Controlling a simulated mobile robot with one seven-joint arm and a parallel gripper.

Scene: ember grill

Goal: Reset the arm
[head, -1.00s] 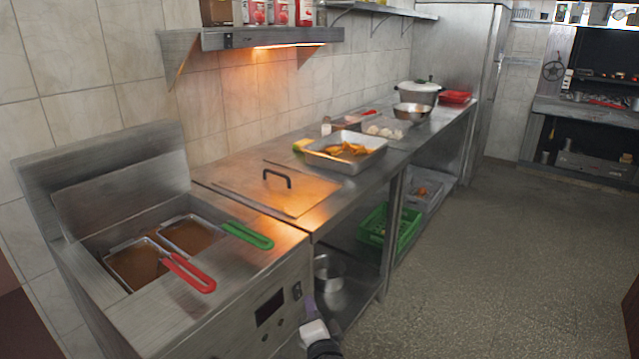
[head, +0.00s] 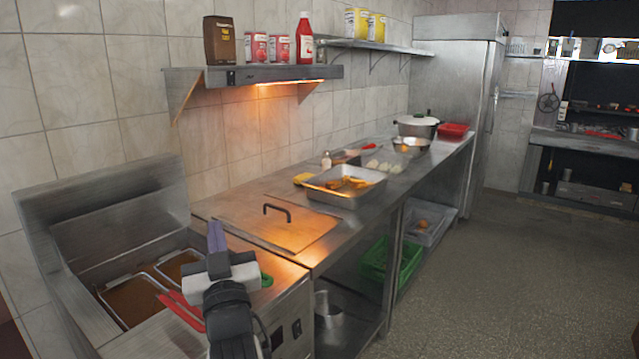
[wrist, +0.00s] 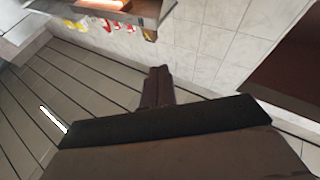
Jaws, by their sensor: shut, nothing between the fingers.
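My gripper (head: 216,238) shows in the head view at the lower middle, in front of the fryer. Its purple-grey fingers are together and point up, with nothing between them. My arm hides part of the fryer front and most of the green-handled basket. The fryer (head: 60,285) stands at the left with two baskets of brown oil; a red handle (head: 183,310) shows just left of my arm.
A steel counter (head: 235,205) runs back from the fryer, with a handled lid (head: 285,232) and a tray of food (head: 322,190). A shelf (head: 290,73) with bottles and cans hangs above. A green crate (head: 375,262) sits below. The floor at right is clear.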

